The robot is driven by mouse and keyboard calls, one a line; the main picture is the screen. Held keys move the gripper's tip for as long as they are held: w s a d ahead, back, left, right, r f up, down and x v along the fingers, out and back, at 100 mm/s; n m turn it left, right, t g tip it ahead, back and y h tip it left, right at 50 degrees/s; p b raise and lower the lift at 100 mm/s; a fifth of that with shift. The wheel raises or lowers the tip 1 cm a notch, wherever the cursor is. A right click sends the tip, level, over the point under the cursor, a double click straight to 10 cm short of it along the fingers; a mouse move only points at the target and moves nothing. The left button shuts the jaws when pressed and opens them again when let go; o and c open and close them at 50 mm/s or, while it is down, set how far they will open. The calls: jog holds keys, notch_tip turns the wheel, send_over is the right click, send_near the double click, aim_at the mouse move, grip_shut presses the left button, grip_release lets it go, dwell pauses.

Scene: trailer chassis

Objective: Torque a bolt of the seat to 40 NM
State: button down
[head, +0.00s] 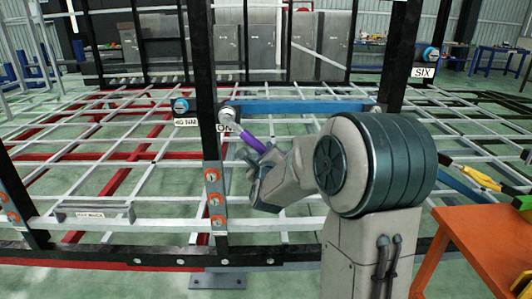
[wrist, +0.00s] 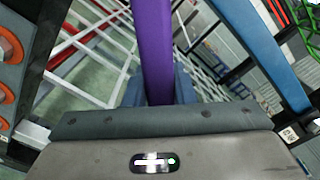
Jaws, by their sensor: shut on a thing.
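My gripper (head: 262,168) is shut on a purple-handled tool (head: 250,141), which slants up and left from it. The purple handle fills the upper middle of the wrist view (wrist: 152,45). The tool's pale round end (head: 228,115) is at the black post, by the left end of a blue bar (head: 300,107). A label reading "ONE" (head: 226,127) sits just below that end. Whether the tool is seated on a bolt cannot be told; any bolt there is hidden. A blue round fitting (head: 180,105) with a "40 NM"-like label (head: 186,122) is left of the post.
A grey bracket with orange round fittings (head: 215,198) is on the post below, left of my gripper. An orange table (head: 480,235) stands at the right, with a yellow tool (head: 475,178) near it. White frame bars cover the floor. Another blue fitting (head: 431,53) is above a "SIX" label.

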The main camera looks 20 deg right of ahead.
jog(key=shift+b+x, duration=0.4)
jog(key=shift+x, duration=0.4)
dwell(0.4)
jog(key=shift+r, duration=0.1)
jog(key=c, duration=1.9)
grip_release()
grip_shut()
